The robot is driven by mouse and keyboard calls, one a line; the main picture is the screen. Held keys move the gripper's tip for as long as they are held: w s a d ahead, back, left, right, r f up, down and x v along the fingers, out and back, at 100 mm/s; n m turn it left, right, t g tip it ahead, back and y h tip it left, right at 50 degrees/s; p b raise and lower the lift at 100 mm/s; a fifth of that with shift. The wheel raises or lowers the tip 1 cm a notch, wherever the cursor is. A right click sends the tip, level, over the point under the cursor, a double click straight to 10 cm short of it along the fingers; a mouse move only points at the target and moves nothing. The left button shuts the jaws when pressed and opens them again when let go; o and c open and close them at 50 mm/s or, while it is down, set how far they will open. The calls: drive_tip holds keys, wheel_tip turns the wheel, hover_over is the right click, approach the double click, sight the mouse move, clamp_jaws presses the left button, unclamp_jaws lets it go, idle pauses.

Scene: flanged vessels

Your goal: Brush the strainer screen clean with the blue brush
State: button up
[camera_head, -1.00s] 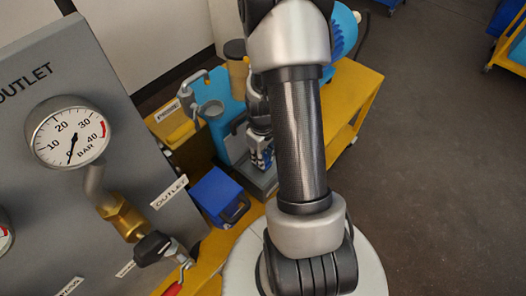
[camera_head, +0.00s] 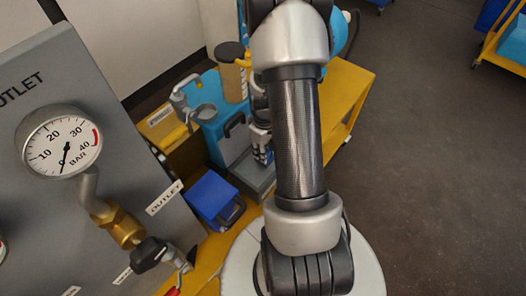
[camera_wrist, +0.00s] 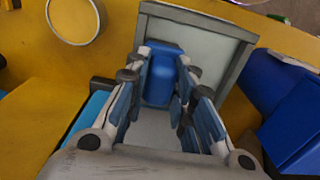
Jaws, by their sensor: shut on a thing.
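My gripper (camera_wrist: 160,98) is shut on a blue block-like piece, which looks like the blue brush (camera_wrist: 161,78), between its fingers in the wrist view. It is over a grey tray (camera_wrist: 235,62) with a raised rim. Bristles are hidden, and I cannot tell whether the brush touches the tray. In the head view my gripper (camera_head: 262,145) is partly behind my arm, above the same grey tray (camera_head: 238,176). I cannot make out the strainer screen for sure in either view.
A blue box (camera_head: 213,198) stands beside the tray, also at right in the wrist view (camera_wrist: 288,105). A blue stand (camera_head: 208,125) with grey fittings and a dark-lidded tan container (camera_head: 231,75) are behind. A grey panel with a gauge (camera_head: 62,143) rises at left.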

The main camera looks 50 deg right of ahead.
drive_tip(key=shift+r, duration=0.15)
wheel_tip(320, 180, up, 9)
drive_tip(key=p, duration=0.7)
idle(0.3)
